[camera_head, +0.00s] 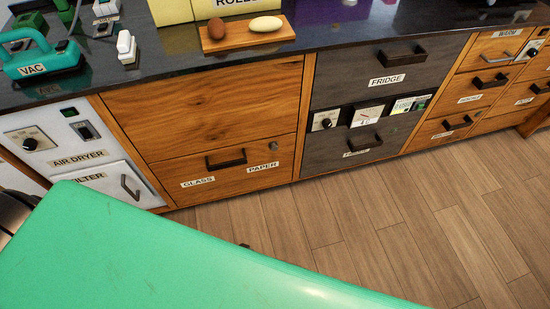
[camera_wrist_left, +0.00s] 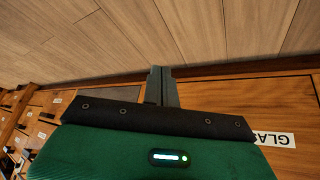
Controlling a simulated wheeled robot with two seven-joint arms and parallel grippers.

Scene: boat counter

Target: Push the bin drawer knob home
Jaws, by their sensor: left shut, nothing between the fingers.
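The bin drawer (camera_head: 222,182) is a wooden front labelled GLASS and PAPER in the head view, with a dark bar handle (camera_head: 226,160). A small grey round knob (camera_head: 273,146) sits at its upper right; I cannot tell how far it stands out. In the left wrist view part of the drawer's GLASS label (camera_wrist_left: 274,138) shows at the right, upside down, and the knob is not seen. My left gripper (camera_wrist_left: 162,84) is shut and empty there, in front of the wooden cabinet. In the head view my green arm covers the lower left and hides most of that gripper. My right gripper is not in view.
A white air dryer panel (camera_head: 62,138) is left of the bin drawer, and the dark fridge drawers (camera_head: 350,80) are right. The dark counter (camera_head: 170,52) above holds a teal vacuum (camera_head: 42,65) and a wooden board (camera_head: 220,44). The plank floor (camera_head: 400,210) is clear at right.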

